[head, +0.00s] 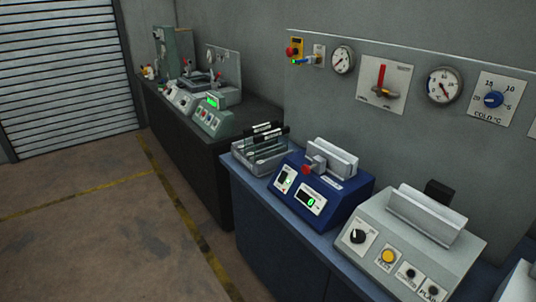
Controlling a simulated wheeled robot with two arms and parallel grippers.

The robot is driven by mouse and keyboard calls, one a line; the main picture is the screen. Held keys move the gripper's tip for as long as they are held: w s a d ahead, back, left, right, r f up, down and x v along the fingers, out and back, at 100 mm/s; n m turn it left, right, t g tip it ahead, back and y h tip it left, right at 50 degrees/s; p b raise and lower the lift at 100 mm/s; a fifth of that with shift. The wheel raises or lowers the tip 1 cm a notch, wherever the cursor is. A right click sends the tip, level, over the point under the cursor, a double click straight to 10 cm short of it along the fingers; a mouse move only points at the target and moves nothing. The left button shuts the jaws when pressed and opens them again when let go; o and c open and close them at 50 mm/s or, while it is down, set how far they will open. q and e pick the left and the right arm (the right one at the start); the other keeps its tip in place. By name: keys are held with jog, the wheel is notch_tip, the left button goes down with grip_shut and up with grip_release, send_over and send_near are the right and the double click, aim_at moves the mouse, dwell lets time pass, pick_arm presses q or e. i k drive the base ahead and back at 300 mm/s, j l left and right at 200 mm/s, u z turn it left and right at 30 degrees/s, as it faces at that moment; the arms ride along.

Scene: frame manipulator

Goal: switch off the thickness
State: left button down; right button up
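No label reading "thickness" is legible. A blue device (345,196) stands on the blue bench, with a lit green display (311,202) that seems to read 0. A small panel (285,179) that looks like a switch is on its left front; I cannot tell its position. A red knob (306,169) is on its top. A grey-green device (213,117) with a bright green display stands farther back on the dark bench; its small controls are too small to read. Neither of my grippers is in view.
A beige device (410,235) with a black knob and yellow button stands at the right. A rack (259,150) stands left of the blue device. Gauges, a red lever (381,78) and a blue knob (494,99) are on the wall. The floor (100,240) at left is clear.

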aim_at(283, 178)
jog(key=i+j, duration=0.2)
jog(key=i, duration=0.2)
jog(key=i+j, duration=0.2)
jog(key=i, duration=0.25)
jog(key=i+j, duration=0.2)
jog(key=i, duration=0.2)
jog(key=i+j+z, duration=0.1)
jog(key=i, duration=0.3)
jog(key=j, duration=0.1)
